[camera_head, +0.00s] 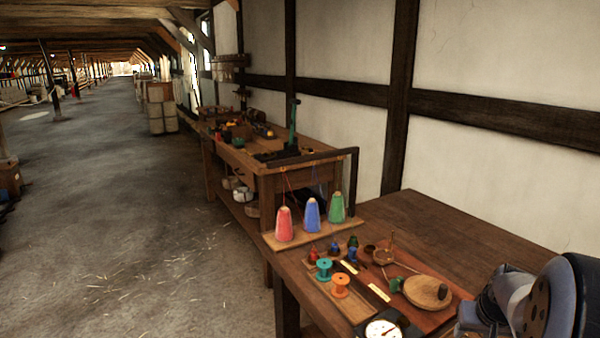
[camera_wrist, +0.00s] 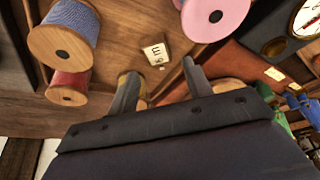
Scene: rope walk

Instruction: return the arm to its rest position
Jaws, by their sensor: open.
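My gripper (camera_wrist: 162,82) shows in the wrist view with its two fingers apart and nothing between them. Beyond the fingertips are a wooden board and a small pale block with a dark letter (camera_wrist: 155,50). In the head view my arm (camera_head: 530,305) reaches in from the lower right corner, at the right end of the near workbench. My fingers cannot be made out in that view. The gap between my gripper and the bench top is hard to judge.
The near bench (camera_head: 440,235) holds a teal spool (camera_head: 324,268), an orange spool (camera_head: 340,286), a round wooden dish (camera_head: 427,292) and a dial (camera_head: 382,329). Red (camera_head: 284,224), blue (camera_head: 312,215) and green (camera_head: 337,208) cones stand behind. The floor at left is open.

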